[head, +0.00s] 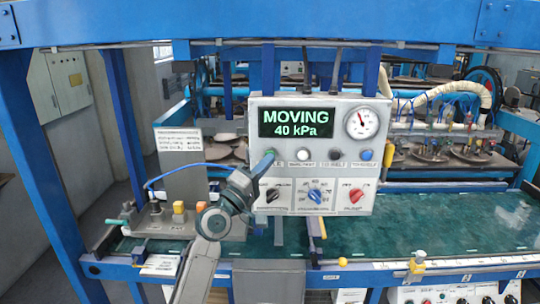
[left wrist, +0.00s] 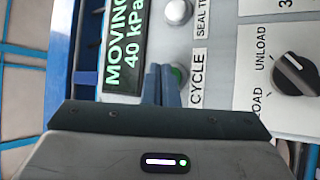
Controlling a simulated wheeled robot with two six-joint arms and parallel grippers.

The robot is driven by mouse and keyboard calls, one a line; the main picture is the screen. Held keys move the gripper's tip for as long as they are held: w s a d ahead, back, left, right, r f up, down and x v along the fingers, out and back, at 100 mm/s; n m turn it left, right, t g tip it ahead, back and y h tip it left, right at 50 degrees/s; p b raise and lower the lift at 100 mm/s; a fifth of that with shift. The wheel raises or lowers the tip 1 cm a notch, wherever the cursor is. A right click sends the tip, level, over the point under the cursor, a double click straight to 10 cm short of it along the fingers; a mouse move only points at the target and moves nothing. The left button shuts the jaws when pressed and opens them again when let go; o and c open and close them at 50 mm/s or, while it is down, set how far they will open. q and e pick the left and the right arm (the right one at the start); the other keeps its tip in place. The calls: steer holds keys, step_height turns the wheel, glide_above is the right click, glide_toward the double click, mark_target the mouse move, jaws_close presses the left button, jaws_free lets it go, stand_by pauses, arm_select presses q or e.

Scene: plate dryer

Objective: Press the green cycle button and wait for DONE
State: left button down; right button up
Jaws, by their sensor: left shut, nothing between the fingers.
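The grey control panel (head: 330,200) hangs over the machine's bed. Its display (head: 296,123) reads MOVING and 40 kPa in green; the same text shows sideways in the left wrist view (left wrist: 125,45). My left gripper (head: 268,157) is shut and empty, its blue fingertips at the CYCLE button position. In the left wrist view, the green cycle button (left wrist: 179,74) shows beside the fingertips (left wrist: 159,70), partly covered by them. I cannot tell if they touch it. In the head view the gripper hides the button. My right gripper is not in view.
A white button (head: 303,155), a dark one (head: 335,154) and a blue one (head: 365,155) sit right of the fingertips. Black, blue and red knobs (head: 356,195) are below, a gauge (head: 362,122) above.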

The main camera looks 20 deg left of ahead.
arm_select(q)
steer(key=shift+s+d, duration=0.1)
steer(key=shift+s, duration=0.35)
